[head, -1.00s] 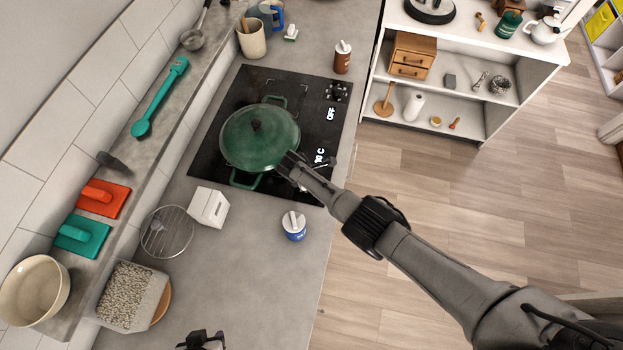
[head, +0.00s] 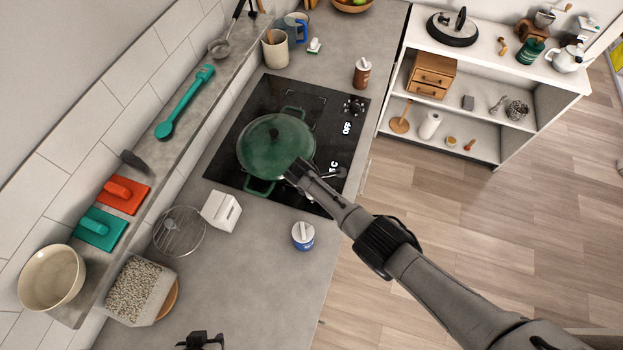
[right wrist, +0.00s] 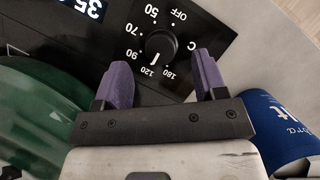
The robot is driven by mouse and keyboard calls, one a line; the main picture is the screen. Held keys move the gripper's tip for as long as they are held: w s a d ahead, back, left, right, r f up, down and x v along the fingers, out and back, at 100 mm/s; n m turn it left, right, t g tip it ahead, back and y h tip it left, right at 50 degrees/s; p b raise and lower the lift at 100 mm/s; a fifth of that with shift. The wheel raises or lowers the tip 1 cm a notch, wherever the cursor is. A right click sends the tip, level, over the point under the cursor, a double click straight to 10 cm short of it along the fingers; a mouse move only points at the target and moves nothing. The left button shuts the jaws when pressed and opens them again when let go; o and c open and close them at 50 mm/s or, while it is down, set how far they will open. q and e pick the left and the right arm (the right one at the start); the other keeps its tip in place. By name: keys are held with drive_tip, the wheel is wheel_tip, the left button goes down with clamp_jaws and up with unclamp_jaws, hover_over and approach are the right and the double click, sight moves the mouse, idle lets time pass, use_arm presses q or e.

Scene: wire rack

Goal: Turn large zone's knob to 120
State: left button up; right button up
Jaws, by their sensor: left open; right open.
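In the right wrist view, a black round knob (right wrist: 160,47) sits on the cooktop panel among the marks OFF, 50, 70, 90, 120 and 160. Its white line points down, close to the 120 mark. The open purple fingers of my right gripper (right wrist: 158,82) stand apart, one on each side below the knob, with nothing between them. In the head view my right gripper (head: 297,170) is over the black cooktop (head: 225,165), beside the green lidded pot (head: 275,147); its fingers are hard to make out. My left gripper (head: 203,341) is partly seen at the bottom edge, away from the cooktop.
Another knob (head: 353,107) is near a lit OFF display. A blue-and-white container (head: 303,236) stands in front of the cooktop, and a white box (head: 221,211) to its left. A brown bottle (head: 361,72) stands behind. The front counter is mostly clear.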

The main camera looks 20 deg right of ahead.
drive_tip(key=p+v, duration=0.1)
drive_tip(key=v, duration=0.9)
drive_tip(key=shift+p, duration=0.3)
drive_tip(key=shift+a, duration=0.1)
